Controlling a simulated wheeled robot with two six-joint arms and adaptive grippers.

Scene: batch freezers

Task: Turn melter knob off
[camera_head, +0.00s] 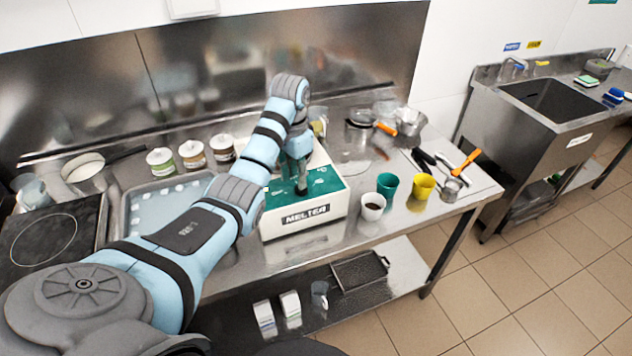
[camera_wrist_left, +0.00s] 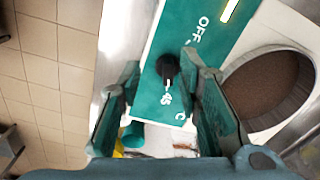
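The melter (camera_head: 305,214) is a white box with a green top panel and a "MELTER" label, on the steel table. Its black knob (camera_wrist_left: 168,66) shows in the left wrist view on the green panel (camera_wrist_left: 205,60), between the marks "OFF" and "45 C". A light pointer line on the knob faces the 45 mark. My left gripper (camera_head: 301,186) is over the panel, pointing down. In the left wrist view its fingers (camera_wrist_left: 161,68) are apart, one on each side of the knob; contact cannot be told. The head view hides the knob behind the gripper. My right gripper is not in view.
The melter's round well (camera_wrist_left: 268,90) holds brown contents. White (camera_head: 372,208), green (camera_head: 387,181) and yellow (camera_head: 424,184) cups stand right of the melter. A tray (camera_head: 127,213) and several jars (camera_head: 192,152) are left and behind. Utensils lie at the right.

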